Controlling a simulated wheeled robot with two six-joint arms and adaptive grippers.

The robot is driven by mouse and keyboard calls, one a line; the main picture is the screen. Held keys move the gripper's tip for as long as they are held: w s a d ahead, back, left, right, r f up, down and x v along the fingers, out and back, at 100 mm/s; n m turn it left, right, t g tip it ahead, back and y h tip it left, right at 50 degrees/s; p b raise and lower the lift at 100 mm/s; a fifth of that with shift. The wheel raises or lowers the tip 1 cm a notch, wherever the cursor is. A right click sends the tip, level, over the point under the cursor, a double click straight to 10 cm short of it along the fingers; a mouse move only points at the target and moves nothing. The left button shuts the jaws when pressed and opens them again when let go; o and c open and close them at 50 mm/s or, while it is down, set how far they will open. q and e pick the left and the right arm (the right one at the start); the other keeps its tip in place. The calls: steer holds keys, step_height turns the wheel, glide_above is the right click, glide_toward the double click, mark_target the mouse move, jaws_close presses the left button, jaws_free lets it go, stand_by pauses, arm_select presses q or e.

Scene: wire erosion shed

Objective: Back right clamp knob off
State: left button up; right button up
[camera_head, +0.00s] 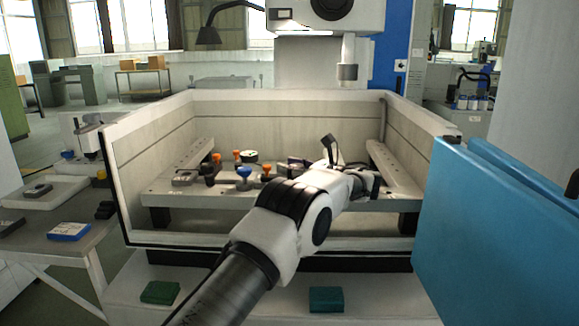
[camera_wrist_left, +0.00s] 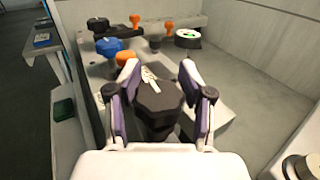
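A black lobed clamp knob (camera_wrist_left: 158,100) with a small white mark sits between the two fingers of my left gripper (camera_wrist_left: 160,70) in the left wrist view. The fingers lie close along both sides of it; I cannot tell whether they touch it. In the head view my left arm reaches into the tank and largely hides the gripper and this knob. A blue knob (camera_head: 244,172) and orange knobs, one of them nearer the middle (camera_head: 267,169), stand to the left on the rail. The blue knob also shows in the wrist view (camera_wrist_left: 108,46). My right gripper is out of view.
The tank's pale back wall (camera_head: 270,112) rises behind the rails. A round dial (camera_wrist_left: 187,38) lies beyond the knob. The machine head's nozzle (camera_head: 347,72) hangs above. A blue door (camera_head: 500,240) stands at right; a side table (camera_head: 75,248) is at left.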

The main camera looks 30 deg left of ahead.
arm_select(q)
steer(key=d, duration=0.7)
steer(key=shift+d, duration=0.25)
